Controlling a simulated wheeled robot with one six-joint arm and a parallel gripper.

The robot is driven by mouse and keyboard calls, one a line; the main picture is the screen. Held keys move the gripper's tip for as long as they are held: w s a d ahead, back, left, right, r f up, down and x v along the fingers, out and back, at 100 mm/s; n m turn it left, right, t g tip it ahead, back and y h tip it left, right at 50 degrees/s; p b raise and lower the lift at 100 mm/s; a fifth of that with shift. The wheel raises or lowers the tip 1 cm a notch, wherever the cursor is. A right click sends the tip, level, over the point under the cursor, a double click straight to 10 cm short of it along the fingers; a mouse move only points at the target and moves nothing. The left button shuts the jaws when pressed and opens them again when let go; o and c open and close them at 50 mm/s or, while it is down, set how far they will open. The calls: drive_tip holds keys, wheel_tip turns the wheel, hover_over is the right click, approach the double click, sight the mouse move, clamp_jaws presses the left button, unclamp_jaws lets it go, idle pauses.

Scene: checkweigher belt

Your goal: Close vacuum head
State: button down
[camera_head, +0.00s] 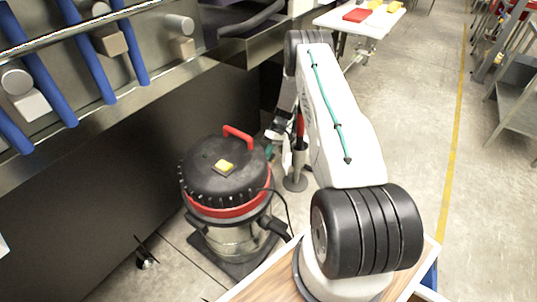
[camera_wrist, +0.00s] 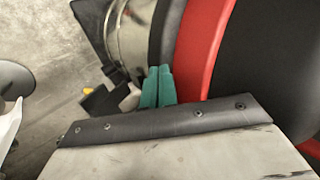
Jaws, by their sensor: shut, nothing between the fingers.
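The vacuum stands on the floor in the head view, with a round black head (camera_head: 222,172), a red band (camera_head: 226,210) below it and a shiny steel drum (camera_head: 238,240). The head has a red handle and a yellow button on top. No clear gap shows between head and band; I cannot tell whether it is latched. My gripper has teal fingers, shut together and empty, in the wrist view (camera_wrist: 158,88). They are beside the vacuum's red band (camera_wrist: 205,45) and drum (camera_wrist: 132,40); contact is unclear. In the head view they are small, at the vacuum's right, partly hidden by my arm.
A conveyor with blue bars (camera_head: 90,60) and small white cylinders and blocks runs along the upper left. A dark panel (camera_head: 110,170) stands below it, left of the vacuum. A white table (camera_head: 360,20) with red and yellow items is at the back. The floor to the right is open.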

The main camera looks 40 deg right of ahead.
drive_tip(key=d+f+v, duration=0.1)
drive_tip(key=v, duration=1.1)
drive_tip(key=shift+w+d+r, duration=0.2)
drive_tip(key=shift+w+r, duration=0.05)
